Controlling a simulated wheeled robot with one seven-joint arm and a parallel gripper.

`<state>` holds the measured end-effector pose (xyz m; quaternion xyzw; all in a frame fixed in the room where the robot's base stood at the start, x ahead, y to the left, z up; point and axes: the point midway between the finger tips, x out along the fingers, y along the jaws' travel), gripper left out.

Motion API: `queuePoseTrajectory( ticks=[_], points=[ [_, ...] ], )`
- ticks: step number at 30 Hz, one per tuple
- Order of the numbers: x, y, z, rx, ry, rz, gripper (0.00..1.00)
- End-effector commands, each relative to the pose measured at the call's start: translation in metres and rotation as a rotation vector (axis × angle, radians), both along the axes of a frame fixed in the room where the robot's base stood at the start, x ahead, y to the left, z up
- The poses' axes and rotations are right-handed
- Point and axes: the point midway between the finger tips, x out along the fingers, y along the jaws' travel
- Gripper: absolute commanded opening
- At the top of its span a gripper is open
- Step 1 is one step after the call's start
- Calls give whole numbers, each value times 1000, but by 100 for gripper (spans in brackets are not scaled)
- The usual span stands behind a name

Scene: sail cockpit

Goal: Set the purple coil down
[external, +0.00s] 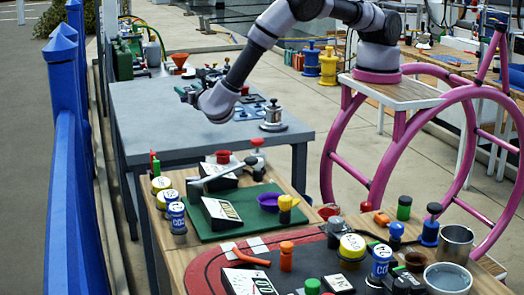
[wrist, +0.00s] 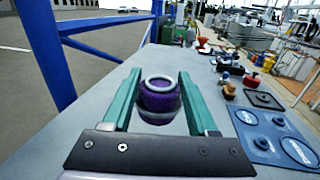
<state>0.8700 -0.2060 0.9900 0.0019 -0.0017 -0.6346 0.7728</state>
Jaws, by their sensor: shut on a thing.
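The purple coil (wrist: 158,98) is a short round thing with a pale ring on top, in the middle of the wrist view. My gripper (wrist: 159,74) has teal fingers, one on each side of the coil, and is shut on it. Behind it lies the grey table top (wrist: 95,97); I cannot tell whether the coil touches it. In the external view my gripper (external: 186,93) is small, over the far left part of the grey table (external: 150,115), and the coil cannot be made out there.
Blue mats (wrist: 270,148) and a black square pad (wrist: 263,99) lie to the right in the wrist view. Small fittings and a red funnel (wrist: 201,43) stand farther back. A blue railing (wrist: 48,50) runs along the left. The table left of the coil is clear.

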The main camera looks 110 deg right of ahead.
Motion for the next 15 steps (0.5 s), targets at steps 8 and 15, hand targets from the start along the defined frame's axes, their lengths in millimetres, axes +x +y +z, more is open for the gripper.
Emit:
queuePoseTrajectory(
  ticks=[8,15],
  points=[
    [-1,-1,-51,1,2,0,0],
    [-1,0,-71,1,2,0,0]
  ],
)
